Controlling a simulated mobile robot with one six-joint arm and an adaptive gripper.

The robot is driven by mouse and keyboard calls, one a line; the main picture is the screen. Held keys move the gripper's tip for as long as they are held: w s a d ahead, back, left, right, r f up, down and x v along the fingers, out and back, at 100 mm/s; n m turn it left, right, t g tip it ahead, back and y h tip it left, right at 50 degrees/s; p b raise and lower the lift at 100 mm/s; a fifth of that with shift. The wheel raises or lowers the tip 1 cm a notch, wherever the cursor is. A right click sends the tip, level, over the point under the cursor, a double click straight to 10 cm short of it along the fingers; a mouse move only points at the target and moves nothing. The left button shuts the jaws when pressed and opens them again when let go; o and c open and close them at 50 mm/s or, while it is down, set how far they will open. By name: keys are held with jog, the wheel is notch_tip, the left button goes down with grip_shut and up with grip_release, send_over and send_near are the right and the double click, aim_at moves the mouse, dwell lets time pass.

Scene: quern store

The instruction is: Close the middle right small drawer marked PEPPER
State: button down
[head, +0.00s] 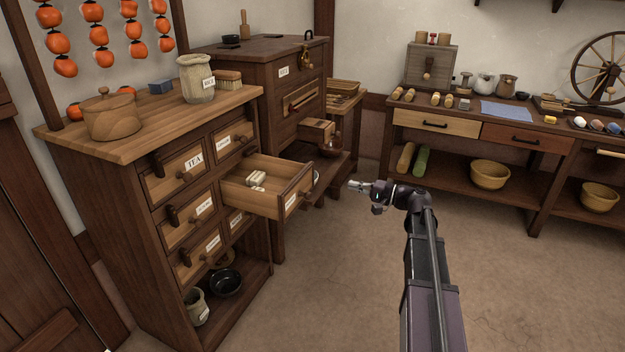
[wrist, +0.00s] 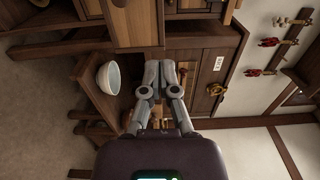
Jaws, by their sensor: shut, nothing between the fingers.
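The small drawer (head: 296,194) in the middle right of the wooden cabinet (head: 110,215) is pulled well out. A few small pale blocks lie inside it. Its front has a dark handle and a white label too small to read. My gripper (head: 357,186) is to the right of the drawer front, apart from it in the head view. In the wrist view my gripper (wrist: 160,66) has its fingers together and empty.
The other small drawers, including TEA (head: 194,161), look shut. A darker chest (head: 275,78) stands behind, with a small drawer (head: 316,131) partly out. A white bowl (wrist: 108,77) shows in the wrist view. A workbench (head: 455,152) stands at the back right. The floor between is clear.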

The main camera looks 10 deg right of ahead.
aim_at(305, 174)
jog(key=shift+a, duration=0.1)
jog(key=x, duration=1.4)
jog(key=shift+f, duration=0.1)
jog(key=shift+w, duration=0.15)
dwell(0.4)
